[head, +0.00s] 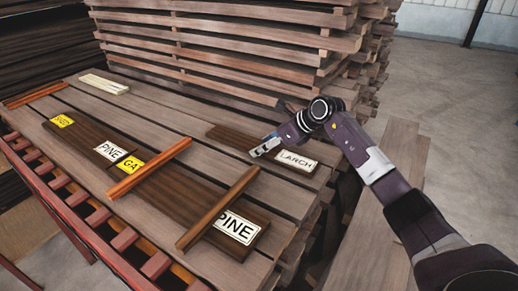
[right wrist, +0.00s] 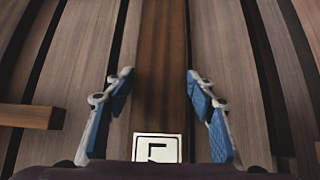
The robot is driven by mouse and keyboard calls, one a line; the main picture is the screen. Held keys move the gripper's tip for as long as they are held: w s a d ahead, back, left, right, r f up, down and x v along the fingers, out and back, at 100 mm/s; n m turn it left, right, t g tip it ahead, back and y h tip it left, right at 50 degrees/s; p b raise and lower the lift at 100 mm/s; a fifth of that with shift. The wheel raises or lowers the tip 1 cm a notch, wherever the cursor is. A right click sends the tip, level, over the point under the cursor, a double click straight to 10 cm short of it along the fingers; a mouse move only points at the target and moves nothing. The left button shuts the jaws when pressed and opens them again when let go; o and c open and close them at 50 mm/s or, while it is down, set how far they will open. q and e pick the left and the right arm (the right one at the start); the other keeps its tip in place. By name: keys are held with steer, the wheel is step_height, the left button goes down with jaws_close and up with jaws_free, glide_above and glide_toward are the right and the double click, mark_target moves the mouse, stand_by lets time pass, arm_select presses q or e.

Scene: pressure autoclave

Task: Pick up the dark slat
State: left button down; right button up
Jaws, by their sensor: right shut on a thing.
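The dark slat (head: 232,137) with a white LARCH label (head: 296,160) lies along the plank stack, near its right end. In the right wrist view the slat (right wrist: 162,60) runs up the middle, with part of its label (right wrist: 157,148) at the bottom. My right gripper (head: 264,148) is over the slat just left of the label. In the right wrist view its two blue-padded fingers (right wrist: 158,90) stand either side of the slat, shut on it across its width. The exact finger contact is hard to see. My left gripper is not in view.
Other dark boards with PINE labels (head: 238,227) and yellow labels (head: 61,121) lie on the planks (head: 150,115). Reddish cross sticks (head: 218,208) lie across them. A tall timber stack (head: 230,45) stands behind. A red roller rack (head: 95,218) runs along the front left.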

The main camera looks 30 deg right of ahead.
steer(key=shift+r, duration=0.1)
steer(key=shift+c, duration=1.4)
steer(key=shift+w+r, duration=0.1)
